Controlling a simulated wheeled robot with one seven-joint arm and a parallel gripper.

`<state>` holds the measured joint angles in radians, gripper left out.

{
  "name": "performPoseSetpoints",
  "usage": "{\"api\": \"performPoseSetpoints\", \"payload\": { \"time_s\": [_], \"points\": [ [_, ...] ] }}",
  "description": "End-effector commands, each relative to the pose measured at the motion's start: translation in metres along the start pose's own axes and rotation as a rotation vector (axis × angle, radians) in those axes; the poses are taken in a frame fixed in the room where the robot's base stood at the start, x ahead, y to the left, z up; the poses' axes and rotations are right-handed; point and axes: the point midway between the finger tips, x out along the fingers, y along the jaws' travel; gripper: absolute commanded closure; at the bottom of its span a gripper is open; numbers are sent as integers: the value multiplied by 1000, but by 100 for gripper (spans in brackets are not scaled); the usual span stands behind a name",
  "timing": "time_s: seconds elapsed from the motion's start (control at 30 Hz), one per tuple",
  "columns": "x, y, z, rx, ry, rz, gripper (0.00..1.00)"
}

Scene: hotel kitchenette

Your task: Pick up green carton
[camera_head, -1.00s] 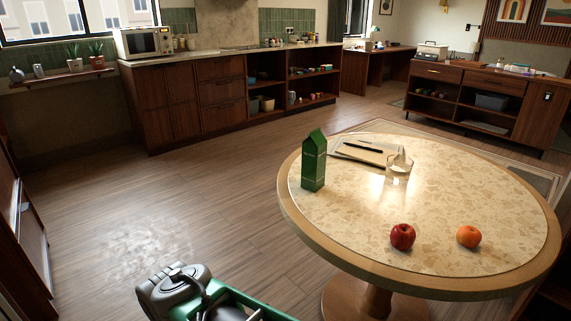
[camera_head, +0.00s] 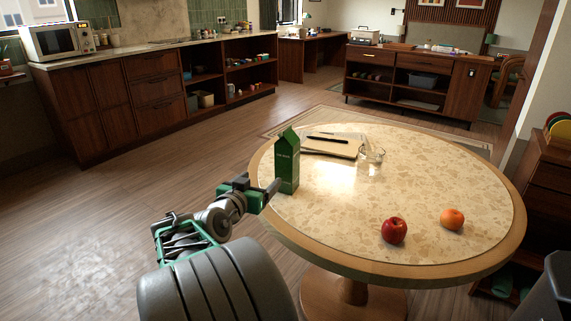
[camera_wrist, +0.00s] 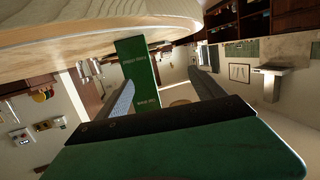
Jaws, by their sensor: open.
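The green carton (camera_head: 287,165) stands upright on the left edge of the round table (camera_head: 420,262). It has a gabled top and small pale lettering. My gripper (camera_head: 270,192) is just left of the carton at the table's rim, its fingers pointing toward it. In the wrist view the carton (camera_wrist: 138,75) shows sideways ahead, between the directions of the two open fingers (camera_wrist: 163,88) and nearer the left one. I cannot tell the exact gap between fingertips and carton. Nothing is in the grip.
A notepad with a pen (camera_head: 330,146) and a clear glass (camera_head: 373,156) are behind the carton. A red apple (camera_head: 394,231) and an orange fruit (camera_head: 452,219) lie toward the table's front right. The floor left of the table is clear.

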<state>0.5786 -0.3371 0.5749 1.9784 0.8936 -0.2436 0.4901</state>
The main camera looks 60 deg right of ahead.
Motion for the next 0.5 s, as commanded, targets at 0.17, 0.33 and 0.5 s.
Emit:
{"api": "performPoseSetpoints", "payload": {
  "time_s": [0.17, 0.33, 0.5],
  "points": [
    [26, 42, -40, 15, 173, 99, 22],
    [49, 44, -44, 16, 176, 97, 22],
    [79, 45, -50, 16, 175, 95, 22]
  ]
}}
